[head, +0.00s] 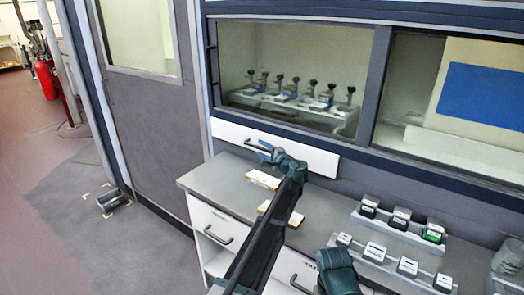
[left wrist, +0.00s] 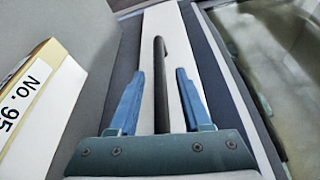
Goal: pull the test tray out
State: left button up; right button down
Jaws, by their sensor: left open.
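A long white panel (head: 322,161) sits under the tunnel window, with a dark bar handle (head: 251,144) at its left part. Whether this panel is the front of the test tray cannot be told for sure. My left gripper (head: 265,150) is at the handle. In the left wrist view my left gripper (left wrist: 159,78) is open, its two blue fingers on either side of the black handle (left wrist: 160,85), with gaps between. The white panel (left wrist: 174,30) lies behind it. Behind the glass, a pale tray (head: 345,125) carries several dark-knobbed fixtures.
A grey counter (head: 222,176) runs below the panel, with two labelled blocks and white drawers (head: 212,228) beneath. A stepped rack (head: 418,240) of small boxes stands at right. A grey door (head: 150,130) and open floor lie left.

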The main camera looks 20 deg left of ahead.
pick_arm(q)
jog(key=shift+w+a, duration=0.1)
jog(key=shift+a, duration=0.05)
grip_shut()
dwell(1.4)
